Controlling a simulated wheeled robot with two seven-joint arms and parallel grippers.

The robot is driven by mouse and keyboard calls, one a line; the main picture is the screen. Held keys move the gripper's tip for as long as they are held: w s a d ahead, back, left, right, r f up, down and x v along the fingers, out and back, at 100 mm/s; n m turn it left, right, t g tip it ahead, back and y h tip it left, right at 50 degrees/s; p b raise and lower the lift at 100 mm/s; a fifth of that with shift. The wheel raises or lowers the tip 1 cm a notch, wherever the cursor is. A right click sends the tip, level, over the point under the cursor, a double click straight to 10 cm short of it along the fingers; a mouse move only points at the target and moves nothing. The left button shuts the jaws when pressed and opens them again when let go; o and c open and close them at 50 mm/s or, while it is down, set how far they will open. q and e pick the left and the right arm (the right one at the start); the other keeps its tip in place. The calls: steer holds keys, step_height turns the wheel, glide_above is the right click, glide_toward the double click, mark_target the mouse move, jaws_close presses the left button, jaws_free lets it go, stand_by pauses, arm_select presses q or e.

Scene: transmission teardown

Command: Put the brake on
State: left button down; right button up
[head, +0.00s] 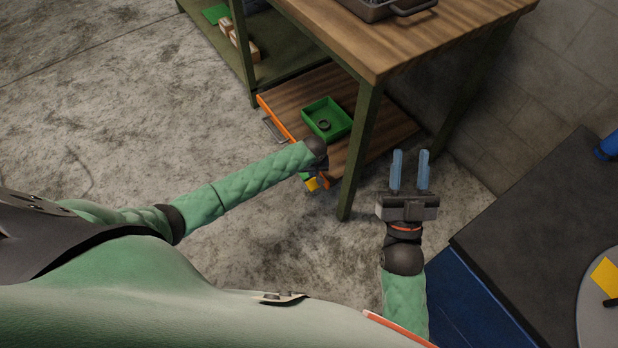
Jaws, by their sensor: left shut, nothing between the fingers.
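A low brown wooden platform (291,88) with an orange front edge and a metal handle sits under the bench, near the floor. My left gripper (314,178) is at its near corner, shut, its fingers mostly hidden behind my wrist. A small yellow part (311,184) and a bit of green show right beside this gripper; I cannot tell whether it touches them. No brake can be made out for certain. My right gripper (410,172) is open and empty, its two blue fingers apart, to the right of the bench leg.
A green tray (309,111) with a dark ring (324,125) stands on the platform. The wooden bench (430,36) and its green leg (357,160) are close to both arms. A dark cabinet (540,220) stands at right. The concrete floor at left is clear.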

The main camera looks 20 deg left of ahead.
arm_select(q)
steer(key=shift+r, duration=0.15)
steer(key=shift+r+p, duration=0.1)
steer(key=shift+p, duration=0.2)
steer(key=shift+r, duration=0.15)
steer(key=shift+r+p, duration=0.15)
steer(key=shift+p, duration=0.2)
steer(key=shift+r, duration=0.15)
arm_select(e)
steer(key=shift+w+a+f+g+h, duration=1.15)
steer(key=shift+f+g, duration=2.05)
steer(key=shift+f, duration=5.5)
arm_select(q)
steer(key=shift+r+p, duration=0.1)
steer(key=shift+p, duration=0.2)
steer(key=shift+r+p, duration=0.2)
steer(key=shift+p, duration=0.1)
steer(key=shift+r, duration=0.15)
steer(key=shift+r+p, duration=0.25)
steer(key=shift+p, duration=0.25)
arm_select(e)
steer(key=s+f+g, duration=0.3)
steer(key=f, duration=0.7)
steer(key=s+f+g, duration=0.3)
steer(key=f+g, duration=0.1)
steer(key=f, duration=0.6)
steer(key=shift+s+d+f+h, duration=0.2)
steer(key=shift+d+f+h, duration=0.15)
steer(key=shift+d, duration=0.1)
